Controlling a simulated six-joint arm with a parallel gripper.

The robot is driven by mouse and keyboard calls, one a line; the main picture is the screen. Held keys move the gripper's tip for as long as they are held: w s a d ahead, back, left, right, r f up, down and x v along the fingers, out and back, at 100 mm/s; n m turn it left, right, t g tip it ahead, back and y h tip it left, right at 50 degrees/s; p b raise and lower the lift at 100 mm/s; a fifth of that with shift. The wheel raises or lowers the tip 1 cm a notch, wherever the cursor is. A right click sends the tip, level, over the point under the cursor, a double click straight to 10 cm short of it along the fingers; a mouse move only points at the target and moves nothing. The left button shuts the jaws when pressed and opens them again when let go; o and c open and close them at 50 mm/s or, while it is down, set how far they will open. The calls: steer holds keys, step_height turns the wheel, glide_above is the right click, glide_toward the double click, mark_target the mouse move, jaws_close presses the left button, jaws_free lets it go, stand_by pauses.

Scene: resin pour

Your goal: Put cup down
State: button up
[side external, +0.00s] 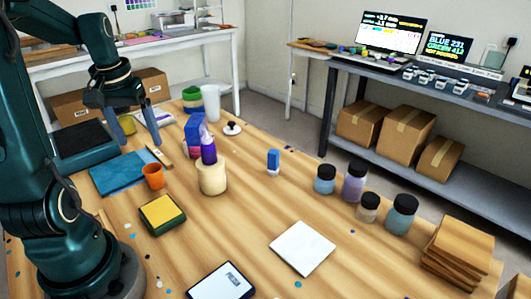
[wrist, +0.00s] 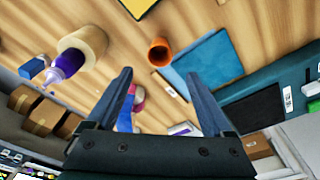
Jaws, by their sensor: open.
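A small orange cup (side external: 153,177) stands upright on the wooden table (side external: 235,240), by the right edge of a blue cloth (side external: 117,173). In the wrist view the orange cup (wrist: 160,53) lies beyond my fingertips, apart from them. My gripper (side external: 136,138) is open and empty, above the table behind the cloth and cup. Its two spread fingers (wrist: 158,76) show in the wrist view with nothing held between them.
A cream roll (side external: 212,178) with a purple bottle (side external: 208,150) stands right of the cup. A yellow-topped pad (side external: 161,211) lies in front. Several lidded jars (side external: 354,184) and stacked wooden boards (side external: 458,250) stand at right.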

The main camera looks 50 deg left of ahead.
steer(key=s+d+r+m+t, duration=0.1)
steer(key=d+m, duration=0.3)
steer(key=d, duration=0.7)
steer(key=s+d+r+m+t+h, duration=0.1)
steer(key=d+m, duration=0.4)
steer(key=d, duration=0.6)
steer(key=shift+r+t, duration=0.45)
steer(key=shift+t, duration=0.65)
